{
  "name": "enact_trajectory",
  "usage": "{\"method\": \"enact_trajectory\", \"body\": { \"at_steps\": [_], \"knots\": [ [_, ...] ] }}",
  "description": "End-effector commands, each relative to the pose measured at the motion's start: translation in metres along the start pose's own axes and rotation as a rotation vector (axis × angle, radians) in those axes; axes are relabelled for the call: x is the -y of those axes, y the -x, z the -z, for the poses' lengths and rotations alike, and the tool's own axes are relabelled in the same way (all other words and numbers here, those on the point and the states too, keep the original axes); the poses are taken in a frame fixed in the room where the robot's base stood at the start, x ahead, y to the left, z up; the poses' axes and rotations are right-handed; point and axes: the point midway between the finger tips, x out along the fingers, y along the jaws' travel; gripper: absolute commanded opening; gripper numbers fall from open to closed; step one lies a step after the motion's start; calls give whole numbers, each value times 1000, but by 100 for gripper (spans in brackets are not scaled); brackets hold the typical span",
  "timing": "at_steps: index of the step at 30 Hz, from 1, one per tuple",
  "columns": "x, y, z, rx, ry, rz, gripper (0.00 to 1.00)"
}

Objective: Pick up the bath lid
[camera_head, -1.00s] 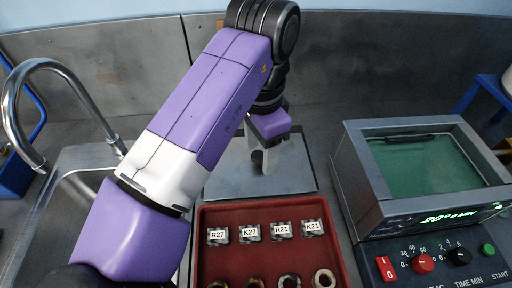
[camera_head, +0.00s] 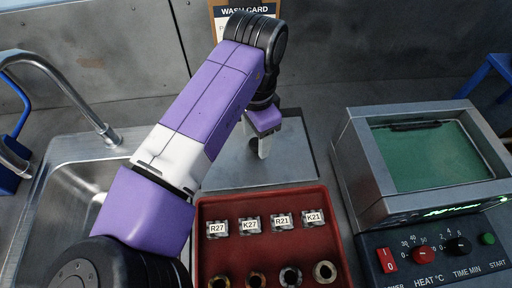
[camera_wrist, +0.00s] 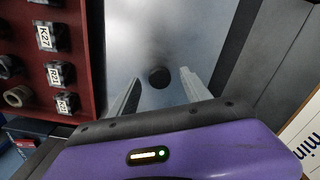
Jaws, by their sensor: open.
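The bath lid (camera_head: 225,172) is a flat grey metal plate lying on the bench behind the red tray. In the wrist view it is the pale plate (camera_wrist: 150,35) with a round black knob (camera_wrist: 159,77). My gripper (camera_head: 264,148) is over the lid, pointing down. In the wrist view my gripper's (camera_wrist: 160,78) two grey fingers are open, one on each side of the knob and apart from it. How far the fingertips are above the plate is hard to tell. In the head view the fingers largely hide the knob.
The red tray (camera_head: 262,202) with labelled blocks and rings lies in front of the lid. The bath (camera_head: 352,160) with green contents and a control panel stands close on the right. A sink (camera_head: 75,200) with a faucet is at left. A wash card (camera_head: 244,11) stands behind.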

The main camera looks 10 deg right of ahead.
Motion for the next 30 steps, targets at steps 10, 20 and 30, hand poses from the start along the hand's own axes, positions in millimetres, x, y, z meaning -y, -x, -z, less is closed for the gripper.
{"method": "enact_trajectory", "body": {
  "at_steps": [10,20,30],
  "knots": [
    [0,-6,0,0,0,0,50],
    [0,-6,0,0,0,0,0],
    [0,-6,0,0,-1,0,0]
  ]
}}
